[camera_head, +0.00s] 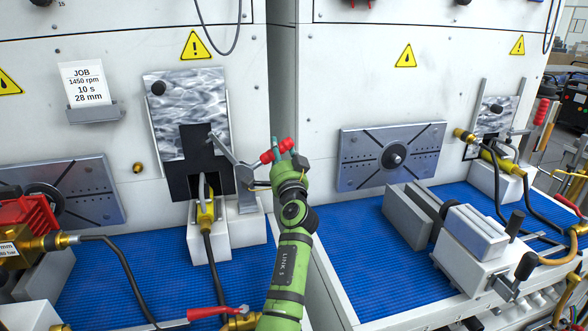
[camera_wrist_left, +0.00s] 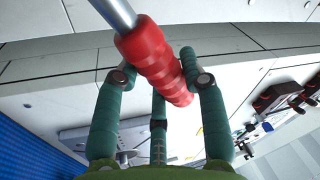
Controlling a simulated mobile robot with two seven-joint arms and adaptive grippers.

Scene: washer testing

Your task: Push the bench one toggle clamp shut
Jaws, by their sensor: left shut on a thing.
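The bench one toggle clamp (camera_head: 228,151) is on the white panel beside the dark opening of the left bench. Its grey lever reaches right and ends in a red ribbed grip (camera_head: 268,156). My left gripper (camera_head: 284,156) is at the end of that grip, its teal fingers around it. In the left wrist view the red grip (camera_wrist_left: 152,52) lies between the fingers of the left gripper (camera_wrist_left: 157,72), and the metal rod (camera_wrist_left: 115,12) runs out at the top. Whether the clamp is latched cannot be told. My right gripper is in neither view.
A scratched metal guard (camera_head: 187,100) stands above the opening. A yellow fitting with a black hose (camera_head: 206,215) sits below it. A red-handled lever (camera_head: 208,312) lies at the front. The right bench has a grey vise (camera_head: 470,236). Blue matting (camera_head: 140,280) is partly clear.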

